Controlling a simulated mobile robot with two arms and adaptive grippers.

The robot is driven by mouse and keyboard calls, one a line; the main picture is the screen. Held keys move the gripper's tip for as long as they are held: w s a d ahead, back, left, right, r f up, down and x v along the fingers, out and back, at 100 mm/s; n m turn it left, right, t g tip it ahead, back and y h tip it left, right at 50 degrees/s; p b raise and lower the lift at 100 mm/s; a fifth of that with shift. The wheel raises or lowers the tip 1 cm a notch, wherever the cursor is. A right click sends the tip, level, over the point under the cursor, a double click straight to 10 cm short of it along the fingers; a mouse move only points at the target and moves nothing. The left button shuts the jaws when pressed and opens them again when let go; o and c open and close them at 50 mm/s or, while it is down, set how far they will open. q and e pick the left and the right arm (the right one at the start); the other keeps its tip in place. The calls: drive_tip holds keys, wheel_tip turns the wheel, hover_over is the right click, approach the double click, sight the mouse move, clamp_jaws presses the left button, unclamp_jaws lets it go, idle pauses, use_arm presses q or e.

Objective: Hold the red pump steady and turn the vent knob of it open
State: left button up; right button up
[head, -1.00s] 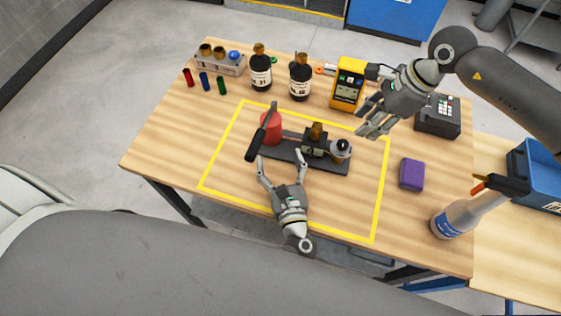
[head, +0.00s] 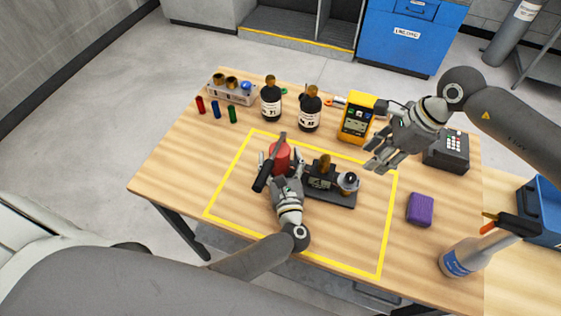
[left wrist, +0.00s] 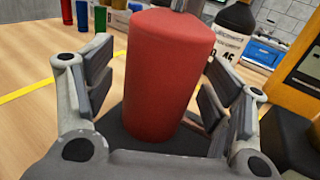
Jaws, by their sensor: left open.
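The red pump (head: 281,153) stands upright on a dark base plate inside the yellow outline. In the left wrist view the red cylinder (left wrist: 168,75) fills the middle. My left gripper (head: 280,165) is open around it, one finger on each side, with a gap visible at the left finger. My right gripper (head: 376,162) is in the air above the right part of the plate, apart from everything; its fingers look spread. Which part is the vent knob I cannot tell.
Two dark bottles (head: 309,110) and a yellow meter (head: 357,118) stand behind the outline. A purple sponge (head: 420,209) and a spray bottle (head: 463,259) are at the right. Vials (head: 216,110) are at the back left.

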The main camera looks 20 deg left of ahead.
sight(351, 176)
use_arm(q)
drive_tip(key=shift+c, duration=0.4)
clamp_jaws()
use_arm(e)
drive_tip(key=o, duration=0.3)
drive_tip(key=a+r+m+h, duration=0.3)
drive_tip(key=a+m+h, duration=0.1)
drive_tip(key=m, duration=1.3)
drive_tip(key=shift+m+t, duration=0.3)
drive_tip(key=f, duration=1.1)
drive_tip(key=shift+s+f, duration=0.35)
drive_tip(key=shift+f, duration=0.05)
drive_tip(key=shift+c, duration=0.5)
